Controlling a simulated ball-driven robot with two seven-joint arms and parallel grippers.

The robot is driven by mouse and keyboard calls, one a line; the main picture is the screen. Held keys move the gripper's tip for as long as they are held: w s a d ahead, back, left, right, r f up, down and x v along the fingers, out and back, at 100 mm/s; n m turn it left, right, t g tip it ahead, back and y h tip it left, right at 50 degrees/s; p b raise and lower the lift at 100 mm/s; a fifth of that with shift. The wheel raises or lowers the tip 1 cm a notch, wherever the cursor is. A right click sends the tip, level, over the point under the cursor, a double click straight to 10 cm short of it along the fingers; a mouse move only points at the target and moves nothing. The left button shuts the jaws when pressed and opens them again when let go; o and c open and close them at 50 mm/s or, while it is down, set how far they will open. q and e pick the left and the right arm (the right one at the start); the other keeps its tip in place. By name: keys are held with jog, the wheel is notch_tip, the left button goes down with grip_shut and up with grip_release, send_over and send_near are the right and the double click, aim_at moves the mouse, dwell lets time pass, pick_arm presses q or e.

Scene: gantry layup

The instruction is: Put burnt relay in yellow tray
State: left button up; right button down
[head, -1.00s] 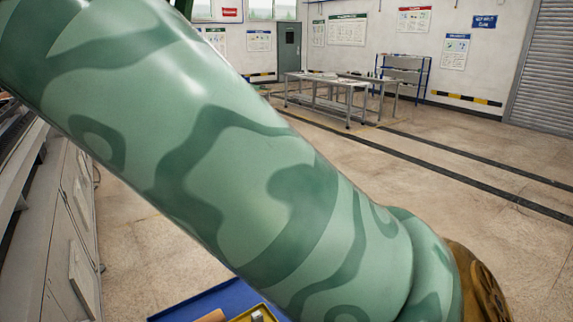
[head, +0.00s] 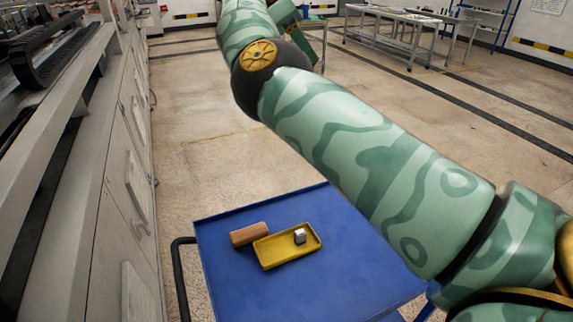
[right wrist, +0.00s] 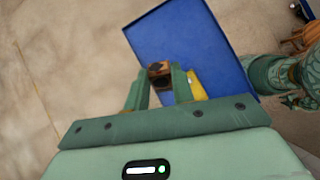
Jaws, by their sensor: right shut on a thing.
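In the right wrist view my right gripper (right wrist: 159,81) is shut on a small brown block with dark, scorched-looking patches, which I take to be the burnt relay (right wrist: 158,68). It is held between the fingertips, over the blue cart top. In the right wrist view the yellow tray (right wrist: 196,86) is partly hidden behind a finger. In the head view my right arm crosses the picture, and I cannot make out its fingertips. My left gripper is not in view.
The cart's front and right areas look bare. A long grey machine (head: 90,190) runs along the left. Metal tables (head: 400,20) stand far back.

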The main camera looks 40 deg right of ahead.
jog(key=w+a+f+n+t+h+b, duration=0.25)
jog(key=a+f+n+t, duration=0.2)
jog(key=f, duration=0.55)
jog(key=w+a+f+n+t+h+b, duration=0.1)
jog(key=w+a+f+n+t, duration=0.3)
jog(key=f, duration=0.7)
jog(key=w+a+f+n+t+h+b, duration=0.15)
jog(key=a+f+n, duration=0.3)
jog(key=f, duration=0.55)
jog(key=t, duration=0.1)
send_over(270, 260)
jog(key=f, duration=1)
jog(key=shift+w+f, duration=0.25)
jog(key=shift+w, duration=0.15)
jog(key=shift+h, duration=0.3)
jog(key=f, duration=0.2)
jog(key=f+b, duration=0.1)
jog(key=f, duration=0.1)
jog(key=shift+s+d, duration=0.1)
jog(key=shift+s, duration=0.3)
jog(key=c, duration=1.2)
grip_release()
jog(key=shift+r, duration=0.15)
